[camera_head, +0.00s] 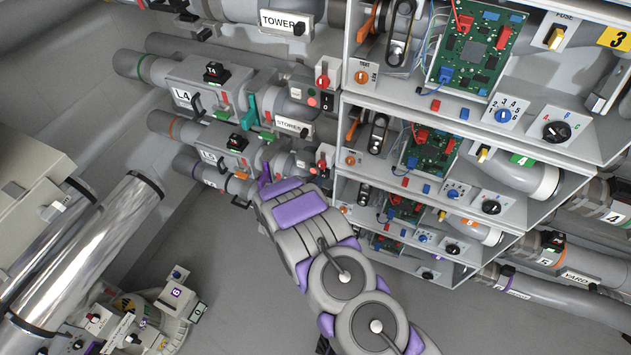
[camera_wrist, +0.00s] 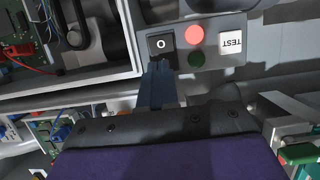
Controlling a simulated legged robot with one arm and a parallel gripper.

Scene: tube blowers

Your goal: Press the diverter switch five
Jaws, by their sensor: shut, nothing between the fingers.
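In the wrist view, a black rocker switch (camera_wrist: 161,44) marked "O" sits on a grey control panel (camera_wrist: 214,72). In the head view, my gripper (camera_head: 264,174) is left of the lower control panel (camera_head: 312,163), on the orange-ringed tube line. No number five is readable on the panel.
A similar panel (camera_head: 311,96) is on the line above. The white shelf rack (camera_head: 470,190) with circuit boards stands close on the right. A teal handle (camera_head: 250,110) sticks out above my gripper.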

